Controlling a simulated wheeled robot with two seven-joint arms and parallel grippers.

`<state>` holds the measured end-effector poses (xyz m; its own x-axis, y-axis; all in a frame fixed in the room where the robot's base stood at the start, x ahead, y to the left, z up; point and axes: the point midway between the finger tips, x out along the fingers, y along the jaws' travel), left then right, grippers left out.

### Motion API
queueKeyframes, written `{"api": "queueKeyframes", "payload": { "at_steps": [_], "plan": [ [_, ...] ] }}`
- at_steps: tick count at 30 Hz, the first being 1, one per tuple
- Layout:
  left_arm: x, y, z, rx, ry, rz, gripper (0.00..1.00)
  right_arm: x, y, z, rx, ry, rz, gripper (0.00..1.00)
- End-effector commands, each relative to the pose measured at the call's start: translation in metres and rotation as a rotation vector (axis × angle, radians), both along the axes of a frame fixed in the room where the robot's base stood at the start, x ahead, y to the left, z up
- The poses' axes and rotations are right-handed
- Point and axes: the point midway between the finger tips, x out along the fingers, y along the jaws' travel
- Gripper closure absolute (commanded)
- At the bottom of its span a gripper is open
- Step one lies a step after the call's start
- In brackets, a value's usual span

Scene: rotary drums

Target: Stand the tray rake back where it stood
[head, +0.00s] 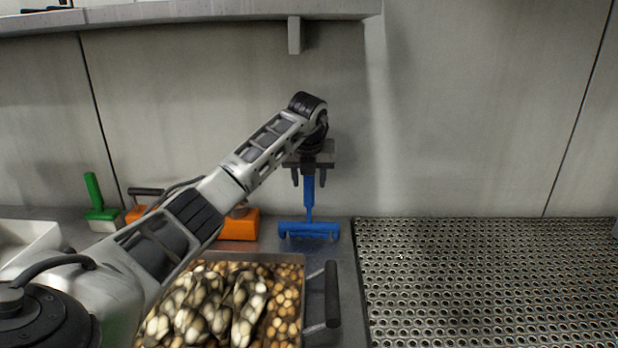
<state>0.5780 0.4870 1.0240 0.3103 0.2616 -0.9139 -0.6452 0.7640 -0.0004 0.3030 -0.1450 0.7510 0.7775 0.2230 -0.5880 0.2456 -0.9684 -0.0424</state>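The blue tray rake (309,230) stands upright on the metal counter, its wide head down and its handle pointing up. It is behind the tray of shells and left of the perforated mat. My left gripper (309,179) is above it, pointing down, with its fingers apart on either side of the handle's top. A gap shows between each finger and the handle. The handle's upper end is hidden by the gripper body. My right gripper is not in view.
A metal tray (315,328) of shellfish with a black side handle stands in front. Orange tools (240,225) and a green-handled brush (95,197) stand to the left, near a white bin (38,243). The perforated mat (480,275) at right is empty. A shelf (200,12) overhangs the back.

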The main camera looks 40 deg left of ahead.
Motion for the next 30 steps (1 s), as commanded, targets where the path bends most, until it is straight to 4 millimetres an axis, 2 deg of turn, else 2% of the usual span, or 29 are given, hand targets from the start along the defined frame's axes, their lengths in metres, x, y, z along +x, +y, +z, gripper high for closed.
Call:
{"api": "queueKeyframes", "payload": {
  "at_steps": [5,8,15,21,25,30],
  "plan": [
    [-0.002,-0.001,0.009,0.0,-0.002,0.001,0.55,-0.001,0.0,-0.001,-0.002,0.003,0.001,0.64],
    [-0.006,-0.005,0.024,0.003,-0.004,0.0,0.55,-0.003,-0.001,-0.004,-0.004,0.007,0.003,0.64],
    [-0.022,-0.019,0.072,0.001,-0.006,-0.001,0.55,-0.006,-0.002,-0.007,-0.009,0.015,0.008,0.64],
    [-0.033,-0.028,0.101,0.001,-0.002,0.0,0.55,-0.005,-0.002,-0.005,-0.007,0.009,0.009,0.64],
    [-0.036,-0.031,0.11,0.001,-0.001,0.0,0.55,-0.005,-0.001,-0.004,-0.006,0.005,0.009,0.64],
    [-0.037,-0.031,0.112,0.001,0.001,0.0,0.55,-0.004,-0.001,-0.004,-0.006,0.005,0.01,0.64]
  ]
}}
